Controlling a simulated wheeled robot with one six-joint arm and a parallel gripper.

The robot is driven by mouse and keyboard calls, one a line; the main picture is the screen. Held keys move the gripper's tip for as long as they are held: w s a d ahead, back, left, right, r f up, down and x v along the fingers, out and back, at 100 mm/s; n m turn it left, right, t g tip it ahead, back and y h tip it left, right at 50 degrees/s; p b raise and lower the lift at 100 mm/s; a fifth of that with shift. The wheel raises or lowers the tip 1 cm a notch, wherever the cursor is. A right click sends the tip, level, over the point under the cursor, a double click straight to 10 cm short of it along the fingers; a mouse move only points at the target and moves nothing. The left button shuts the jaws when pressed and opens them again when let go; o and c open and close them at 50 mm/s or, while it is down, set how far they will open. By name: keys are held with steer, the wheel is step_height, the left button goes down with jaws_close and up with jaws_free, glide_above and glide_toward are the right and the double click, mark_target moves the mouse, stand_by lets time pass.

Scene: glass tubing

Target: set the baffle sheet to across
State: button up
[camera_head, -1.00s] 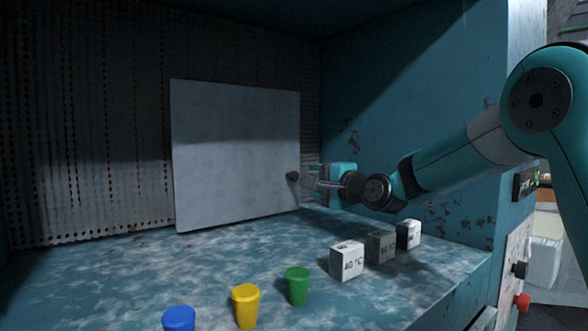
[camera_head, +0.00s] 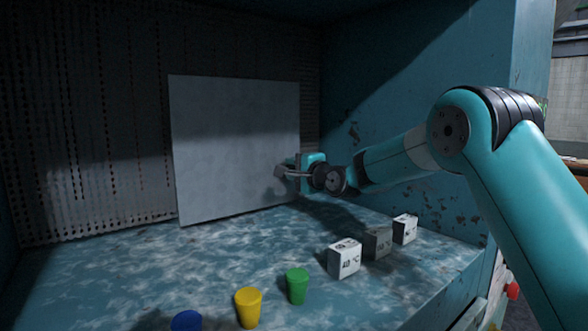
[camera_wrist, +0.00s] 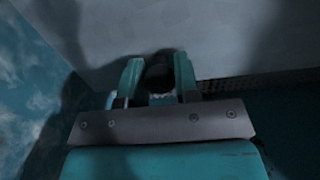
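The baffle sheet (camera_head: 235,135) is a flat, pale grey square panel standing in front of the perforated back wall. Its dark round knob is near the right edge; in the head view my gripper (camera_head: 284,171) covers it. In the wrist view the knob (camera_wrist: 159,68) sits between the two teal fingers of my gripper (camera_wrist: 159,78), which lie close on both sides of it with no clear gap. The fingers look shut on the knob. The sheet's face (camera_wrist: 240,40) fills the upper part of that view.
Three marked blocks, two white (camera_head: 344,259) (camera_head: 404,229) and a grey one (camera_head: 377,243), stand on the mottled blue floor at the right. Green (camera_head: 298,286), yellow (camera_head: 249,308) and blue (camera_head: 187,321) cups stand at the front. A teal side wall (camera_head: 400,110) is at the right.

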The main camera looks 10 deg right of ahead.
jaws_close()
steer(key=w+d, duration=0.3)
steer(key=d, duration=0.5)
steer(key=shift+w+d, duration=0.25)
steer(key=o, duration=0.6)
jaws_free()
steer(key=shift+s+b, duration=0.1)
steer(key=shift+b, duration=0.2)
steer(key=b+v, duration=0.8)
steer(key=v, duration=0.9)
